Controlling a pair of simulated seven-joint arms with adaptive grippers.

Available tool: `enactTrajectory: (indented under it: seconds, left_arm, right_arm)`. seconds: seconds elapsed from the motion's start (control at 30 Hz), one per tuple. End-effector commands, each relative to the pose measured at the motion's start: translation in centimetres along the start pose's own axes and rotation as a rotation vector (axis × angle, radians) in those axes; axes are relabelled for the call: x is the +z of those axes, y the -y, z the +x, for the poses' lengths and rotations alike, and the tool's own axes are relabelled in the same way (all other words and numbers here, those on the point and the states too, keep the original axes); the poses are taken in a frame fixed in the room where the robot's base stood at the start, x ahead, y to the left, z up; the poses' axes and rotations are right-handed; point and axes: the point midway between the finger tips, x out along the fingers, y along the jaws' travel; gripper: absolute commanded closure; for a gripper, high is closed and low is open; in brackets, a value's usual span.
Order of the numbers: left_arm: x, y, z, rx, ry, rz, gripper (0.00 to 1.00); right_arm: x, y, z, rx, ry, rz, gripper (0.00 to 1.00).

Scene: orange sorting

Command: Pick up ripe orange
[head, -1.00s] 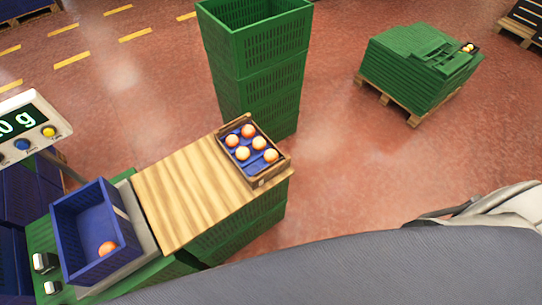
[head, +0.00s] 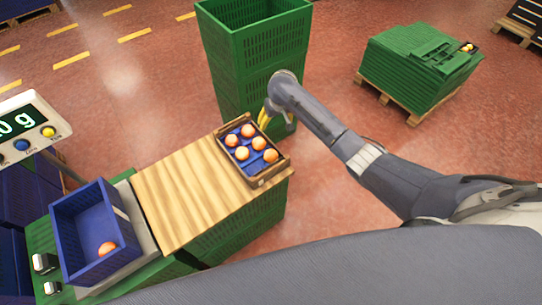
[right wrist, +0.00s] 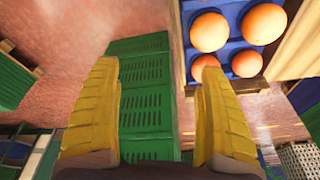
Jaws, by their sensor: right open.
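Several oranges (head: 258,143) lie on the blue liner of a small wooden tray (head: 283,166), some paler than others; I cannot tell for sure which are ripe. In the right wrist view oranges (right wrist: 209,32) show at the upper right, with the tray's blue liner (right wrist: 232,48) between them. Another orange (head: 106,248) lies in the blue crate (head: 82,217) on the scale. My right gripper (head: 264,118) is open and empty, just beyond the tray's right side. Its yellow fingers (right wrist: 160,90) are wide apart in the right wrist view. My left gripper is not in view.
The tray sits at the right end of a wooden board (head: 185,190) on green crates. A tall green crate stack (head: 262,60) stands behind it, close to my right gripper. The scale display (head: 22,125) is at the left. The board's middle is clear.

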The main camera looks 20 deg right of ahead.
Motion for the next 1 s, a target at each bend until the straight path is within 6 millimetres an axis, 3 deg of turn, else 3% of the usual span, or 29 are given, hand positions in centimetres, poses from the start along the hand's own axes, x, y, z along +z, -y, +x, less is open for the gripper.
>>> enactTrajectory:
  seconds: [0.1, 0.2, 0.4, 0.73, 1.0]
  left_arm:
    - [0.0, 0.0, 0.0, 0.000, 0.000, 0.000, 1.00]
    - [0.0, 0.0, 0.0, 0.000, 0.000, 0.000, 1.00]
    - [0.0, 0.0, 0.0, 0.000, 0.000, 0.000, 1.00]
    - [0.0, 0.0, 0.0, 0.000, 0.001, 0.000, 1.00]
    - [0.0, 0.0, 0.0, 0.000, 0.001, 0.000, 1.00]
  right_arm:
    - [2.2, 3.3, -2.3, 0.021, 0.086, -0.053, 0.23]
    - [4.2, 5.3, -4.0, 0.060, 0.151, -0.106, 0.23]
    - [7.0, 7.7, -6.9, 0.154, 0.211, -0.224, 0.23]
    - [8.3, 9.2, -9.1, 0.242, 0.205, -0.342, 0.23]
    - [8.7, 9.0, -7.7, 0.247, 0.204, -0.351, 0.23]
